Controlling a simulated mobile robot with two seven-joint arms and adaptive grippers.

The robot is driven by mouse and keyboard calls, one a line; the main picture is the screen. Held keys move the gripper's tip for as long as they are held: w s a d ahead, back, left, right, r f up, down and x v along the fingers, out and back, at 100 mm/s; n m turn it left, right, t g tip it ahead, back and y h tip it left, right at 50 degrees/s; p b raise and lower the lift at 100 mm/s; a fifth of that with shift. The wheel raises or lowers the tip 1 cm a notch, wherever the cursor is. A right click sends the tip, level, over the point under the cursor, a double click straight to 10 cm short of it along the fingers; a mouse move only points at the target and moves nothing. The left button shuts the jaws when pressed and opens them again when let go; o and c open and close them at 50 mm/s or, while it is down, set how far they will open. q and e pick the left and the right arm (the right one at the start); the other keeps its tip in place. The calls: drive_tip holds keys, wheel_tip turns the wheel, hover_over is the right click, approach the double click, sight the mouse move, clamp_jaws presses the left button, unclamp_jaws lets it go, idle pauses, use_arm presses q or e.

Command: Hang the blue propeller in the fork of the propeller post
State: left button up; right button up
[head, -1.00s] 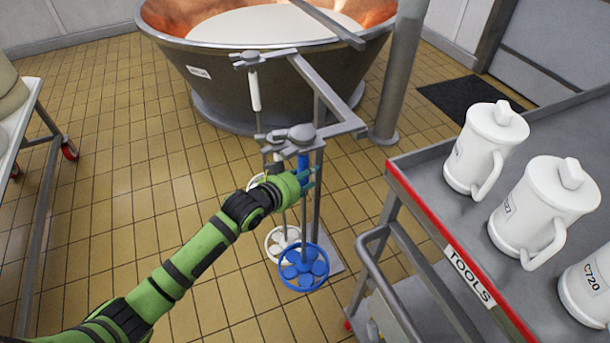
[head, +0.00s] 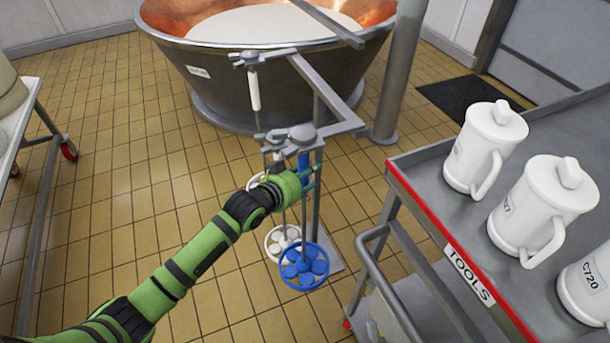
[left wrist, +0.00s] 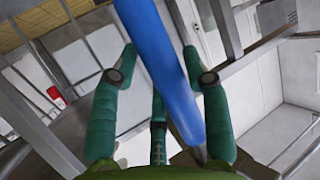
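The blue propeller (head: 304,267) hangs upright, its blue wheel low near the post's base plate and its blue handle just under the near fork (head: 292,137) of the propeller post (head: 317,195). The handle's top meets the fork; how it is seated there is hidden. My left gripper (head: 308,178) is at the handle, just below the fork. In the left wrist view, its green fingers stand apart on either side of the blue handle (left wrist: 160,60), which lies nearer the right finger. My right gripper is not in view.
A white propeller (head: 283,241) hangs just behind the blue one. A white handle (head: 255,91) hangs from the far fork. A copper vat (head: 260,75) stands behind the post. A tool cart (head: 425,178) with white jugs (head: 540,205) is at the right.

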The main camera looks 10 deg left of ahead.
use_arm(q)
drive_tip(key=shift+d+f, duration=0.1)
